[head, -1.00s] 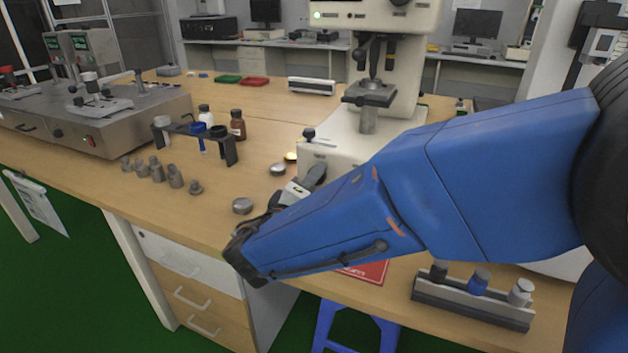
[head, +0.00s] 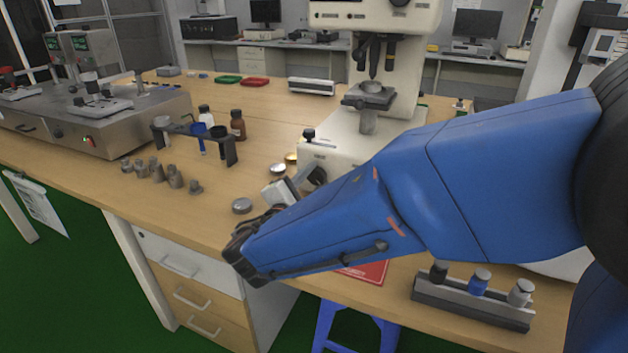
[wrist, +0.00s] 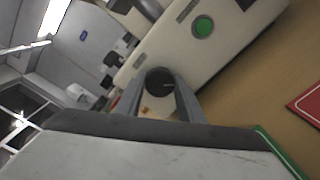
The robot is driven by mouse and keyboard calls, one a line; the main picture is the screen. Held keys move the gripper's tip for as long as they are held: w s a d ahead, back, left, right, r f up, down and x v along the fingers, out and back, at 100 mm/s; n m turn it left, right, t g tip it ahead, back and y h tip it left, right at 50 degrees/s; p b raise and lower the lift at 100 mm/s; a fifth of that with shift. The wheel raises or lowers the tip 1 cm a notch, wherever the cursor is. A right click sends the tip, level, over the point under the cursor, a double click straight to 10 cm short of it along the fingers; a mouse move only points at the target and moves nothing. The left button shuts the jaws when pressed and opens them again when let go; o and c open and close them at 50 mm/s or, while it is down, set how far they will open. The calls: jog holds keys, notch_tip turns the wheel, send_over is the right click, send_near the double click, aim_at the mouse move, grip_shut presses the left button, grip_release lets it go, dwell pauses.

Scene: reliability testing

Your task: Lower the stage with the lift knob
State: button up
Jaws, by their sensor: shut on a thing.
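The lift knob (wrist: 160,78) is a round black knob with a pale mark on the cream side of the machine. In the wrist view my gripper (wrist: 161,92) has its two grey fingers on either side of the knob, shut on it. The stage (head: 368,97) is a dark platform with a round metal top. It sits on a short metal post above the cream base (head: 345,150), below the machine's head. In the head view my blue arm hides part of the base, and the knob is hard to make out.
A green button (wrist: 203,27) is on the same cream face near the knob. A bottle rack (head: 195,140) stands farther left. A rack with several knobs (head: 472,302) is at the front right edge.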

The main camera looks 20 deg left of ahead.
jog(key=n, duration=1.3)
jog(key=shift+f+n, duration=0.1)
jog(key=shift+n, duration=0.3)
jog(key=n, duration=1.3)
jog(key=shift+n, duration=0.3)
jog(key=o, duration=1.1)
jog(key=shift+a, duration=0.1)
jog(key=shift+c, duration=0.2)
jog(key=s, duration=0.5)
jog(key=s+a, duration=0.1)
jog(key=s, duration=1.1)
jog(key=shift+s+a, duration=0.15)
jog(key=shift+s, duration=0.05)
